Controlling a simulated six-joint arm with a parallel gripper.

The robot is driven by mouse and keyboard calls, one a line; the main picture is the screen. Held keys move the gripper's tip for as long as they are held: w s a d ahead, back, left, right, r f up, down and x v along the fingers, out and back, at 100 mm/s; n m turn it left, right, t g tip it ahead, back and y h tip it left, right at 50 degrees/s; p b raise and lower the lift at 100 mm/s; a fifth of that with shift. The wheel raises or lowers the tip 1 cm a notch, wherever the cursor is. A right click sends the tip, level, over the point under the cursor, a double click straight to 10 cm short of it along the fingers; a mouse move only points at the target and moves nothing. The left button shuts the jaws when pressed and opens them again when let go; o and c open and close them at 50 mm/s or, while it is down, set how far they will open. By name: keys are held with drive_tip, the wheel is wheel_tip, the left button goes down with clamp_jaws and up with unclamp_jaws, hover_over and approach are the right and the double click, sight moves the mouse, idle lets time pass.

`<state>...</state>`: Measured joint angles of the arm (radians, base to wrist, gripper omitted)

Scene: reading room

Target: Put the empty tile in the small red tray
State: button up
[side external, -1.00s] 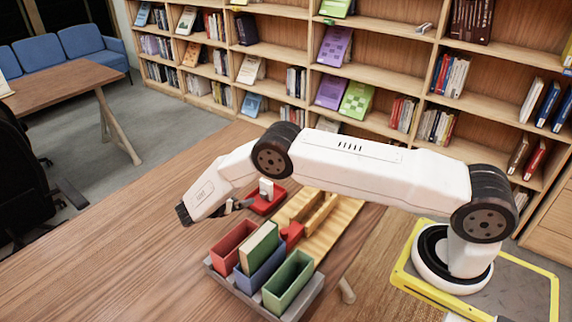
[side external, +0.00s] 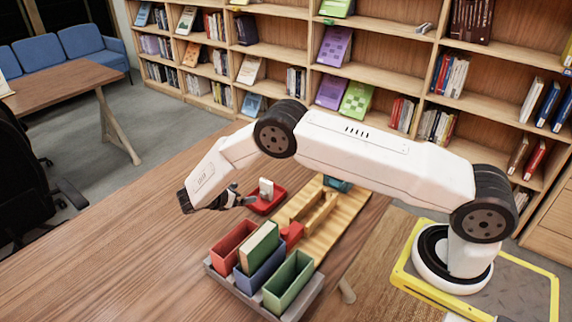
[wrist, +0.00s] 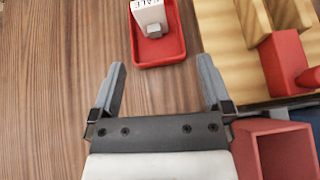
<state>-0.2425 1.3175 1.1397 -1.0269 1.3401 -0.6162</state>
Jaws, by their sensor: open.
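The small red tray (side external: 278,206) lies on the wooden table, and it also shows in the wrist view (wrist: 165,60). A white tile (wrist: 150,12) with dark letters on its top and a grey knob on its near side stands in the tray. The tile also shows in the side view (side external: 266,188). I cannot make out a tile without letters. My gripper (wrist: 161,64) is open with nothing between its fingers. In the side view, my gripper (side external: 245,199) is just left of the tray, apart from the tile.
Right of the tray is a light wooden board (side external: 345,222) with upright slats and a red block (side external: 291,234). A teal object (side external: 338,184) lies at its far end. In front, a grey rack (side external: 228,287) holds red, blue and green bins. The table's left is clear.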

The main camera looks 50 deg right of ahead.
drive_tip(key=s+a+r+m+t+y, duration=0.1)
drive_tip(key=s+r+m+y, duration=0.5)
drive_tip(key=s, duration=0.6)
drive_tip(key=s+a+r+m+t+y, duration=0.1)
drive_tip(key=s+r+m+t+y, duration=0.1)
drive_tip(key=s+r+m+y, duration=0.4)
drive_tip(key=shift+s+r+m, duration=1.85)
drive_tip(key=shift+s+m, duration=0.55)
drive_tip(key=shift+s, duration=1.05)
